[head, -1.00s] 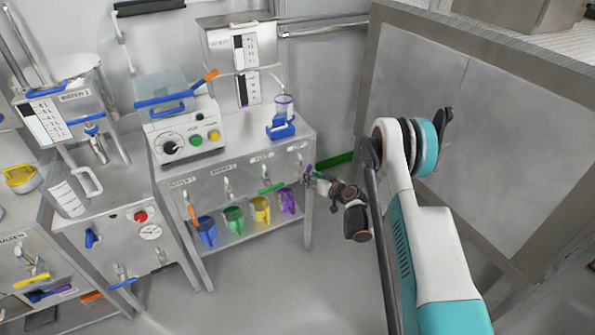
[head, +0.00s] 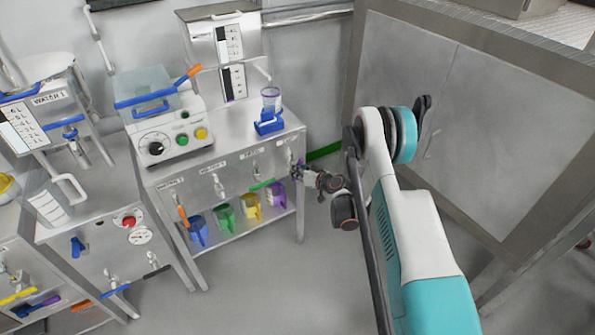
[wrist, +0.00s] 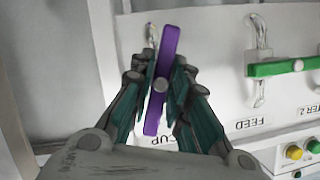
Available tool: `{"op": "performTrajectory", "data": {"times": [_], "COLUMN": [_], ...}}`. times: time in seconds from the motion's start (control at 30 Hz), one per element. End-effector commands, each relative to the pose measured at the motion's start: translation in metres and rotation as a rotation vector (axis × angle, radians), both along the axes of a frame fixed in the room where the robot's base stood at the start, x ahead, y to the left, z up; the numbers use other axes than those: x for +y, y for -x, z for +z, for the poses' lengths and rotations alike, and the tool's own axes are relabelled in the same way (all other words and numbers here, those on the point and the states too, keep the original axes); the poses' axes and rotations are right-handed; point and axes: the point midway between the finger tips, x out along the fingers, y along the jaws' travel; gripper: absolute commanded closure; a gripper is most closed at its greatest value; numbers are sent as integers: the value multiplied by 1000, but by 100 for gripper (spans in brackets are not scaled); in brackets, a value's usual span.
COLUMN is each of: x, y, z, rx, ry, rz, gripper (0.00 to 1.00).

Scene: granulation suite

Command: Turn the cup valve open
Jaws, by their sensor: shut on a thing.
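The cup valve's purple lever (wrist: 162,80) stands nearly upright in the wrist view, its top leaning a little right. It sits on the white panel, just above the label "CUP", which is partly covered by my fingers. My gripper (wrist: 160,88) is shut around the lever's middle, with one finger on each side. In the head view my gripper (head: 300,171) is at the right end of the valve bench's front, and the lever is too small and covered there to read its angle.
The feed valve's green lever (wrist: 282,67) lies level, right of the cup valve in the wrist view. A purple jug (head: 276,195) and other coloured jugs stand on the shelf below the valves. A large grey cabinet (head: 440,110) stands right of my arm. Floor is clear in front.

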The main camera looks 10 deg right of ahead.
Motion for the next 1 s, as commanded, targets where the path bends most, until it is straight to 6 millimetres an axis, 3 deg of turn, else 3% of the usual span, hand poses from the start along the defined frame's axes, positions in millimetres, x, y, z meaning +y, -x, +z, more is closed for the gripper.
{"op": "performTrajectory", "data": {"times": [0.33,0.7,0.73,0.8,1.0], "x": [1,0,0,0,0], "y": [0,0,0,0,0], "z": [0,0,0,0,0], "rx": [-97,-111,-111,-111,-111], "ry": [298,342,342,341,341], "rz": [1,0,0,-1,0], "gripper": [100,100,77,64,64]}}
